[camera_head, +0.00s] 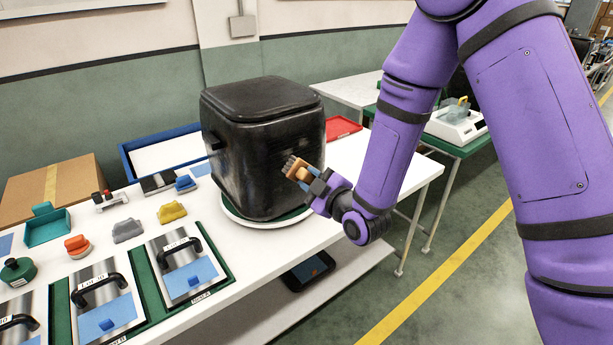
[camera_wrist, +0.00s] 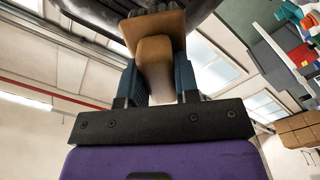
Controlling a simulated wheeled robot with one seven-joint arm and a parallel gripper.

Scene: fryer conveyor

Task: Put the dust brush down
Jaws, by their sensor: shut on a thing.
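My gripper (camera_head: 314,184) is shut on the wooden handle of the dust brush (camera_head: 297,170). In the head view the brush is held in front of the right side of the black fryer (camera_head: 262,140), with its dark bristles turned to the fryer wall. I cannot tell whether the bristles touch it. In the wrist view the brush's tan handle (camera_wrist: 155,62) stands between the blue fingers of my gripper (camera_wrist: 156,85), and its wider block reaches up to the dark fryer surface. The bristles are mostly hidden there.
The fryer stands on a round, pale-rimmed base (camera_head: 240,219) on the white table (camera_head: 345,185). Left are lidded panels (camera_head: 186,262), a yellow block (camera_head: 172,212), a grey block (camera_head: 128,230) and a teal tray (camera_head: 47,229). A blue-rimmed tray (camera_head: 160,143) and red tray (camera_head: 341,127) lie behind.

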